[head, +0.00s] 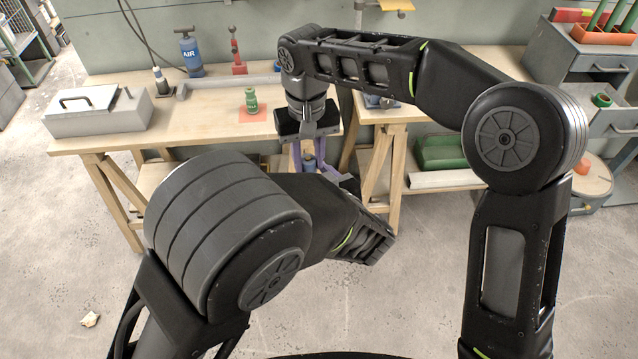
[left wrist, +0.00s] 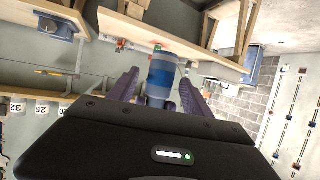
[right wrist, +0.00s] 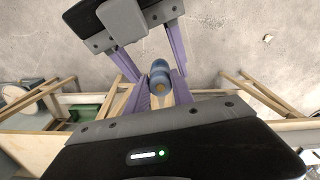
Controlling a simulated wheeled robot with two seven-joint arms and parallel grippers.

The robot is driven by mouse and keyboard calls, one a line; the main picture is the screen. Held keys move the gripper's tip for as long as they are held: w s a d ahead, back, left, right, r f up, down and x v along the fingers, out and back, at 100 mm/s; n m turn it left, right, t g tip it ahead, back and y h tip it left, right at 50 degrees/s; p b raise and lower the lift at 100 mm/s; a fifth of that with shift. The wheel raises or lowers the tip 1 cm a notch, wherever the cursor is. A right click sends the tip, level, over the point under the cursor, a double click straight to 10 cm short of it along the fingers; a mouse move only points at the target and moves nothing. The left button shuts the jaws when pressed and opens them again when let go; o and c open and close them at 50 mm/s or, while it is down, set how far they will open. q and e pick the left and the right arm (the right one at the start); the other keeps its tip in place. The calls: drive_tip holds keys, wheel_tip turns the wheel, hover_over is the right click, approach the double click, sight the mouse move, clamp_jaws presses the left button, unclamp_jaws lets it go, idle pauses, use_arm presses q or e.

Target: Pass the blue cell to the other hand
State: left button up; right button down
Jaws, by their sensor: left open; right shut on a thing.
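The blue cell (right wrist: 160,76) is a short blue cylinder with a lighter band. My right gripper (right wrist: 162,92) is shut on it and points down in front of the workbench in the head view. My left gripper (left wrist: 158,84) is open, and its purple fingers stand on either side of the cell in the left wrist view, where the cell (left wrist: 161,76) shows between them. The two grippers face each other around the cell. In the head view the cell (head: 309,161) is small, and my left arm hides much of the left gripper.
The wooden workbench (head: 200,121) behind holds a grey case (head: 100,119), a green object (head: 251,99) on an orange mat, a blue air bottle (head: 190,54) and a red tool (head: 238,62). Open floor lies in front.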

use_arm(q)
drive_tip(key=x, duration=0.3)
drive_tip(key=shift+w+a, duration=0.15)
drive_tip(key=shift+w, duration=0.05)
drive_tip(key=shift+c, duration=0.6)
clamp_jaws()
use_arm(e)
drive_tip(key=c, duration=1)
unclamp_jaws()
drive_tip(key=shift+d, duration=0.1)
drive_tip(key=shift+w, duration=0.1)
